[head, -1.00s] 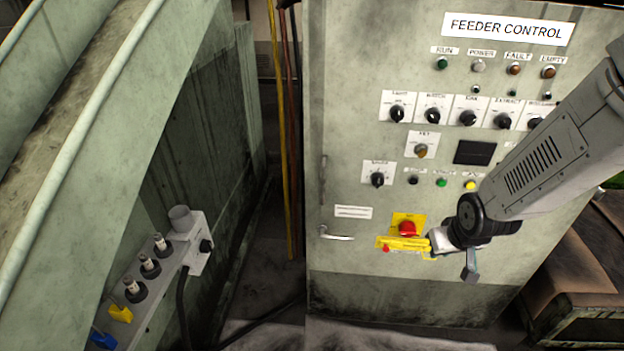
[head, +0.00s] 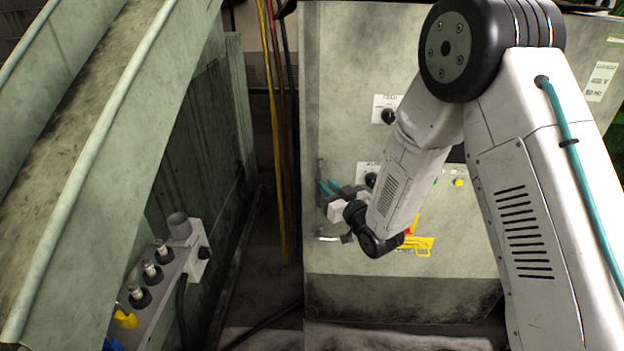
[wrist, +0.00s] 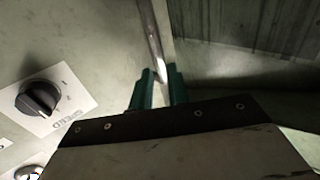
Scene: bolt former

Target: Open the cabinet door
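The grey-green cabinet (head: 335,90) stands in front of me, its front door closed. A slim vertical metal bar (head: 322,168) is on the left edge of its front; it shows in the wrist view as a bar (wrist: 150,30) coming down from the top. A small horizontal lever handle (head: 327,239) is below it. My gripper (head: 329,187), with teal fingertips, is at the left edge of the front, at the bar's lower part. In the wrist view my gripper's fingertips (wrist: 160,88) stand apart with the bar's near end between them. Contact cannot be told.
A speed knob (wrist: 38,99) is close to my gripper. A green machine (head: 150,90) and a small box with plugs (head: 165,262) stand left. A narrow gap with yellow and red pipes (head: 275,130) separates them.

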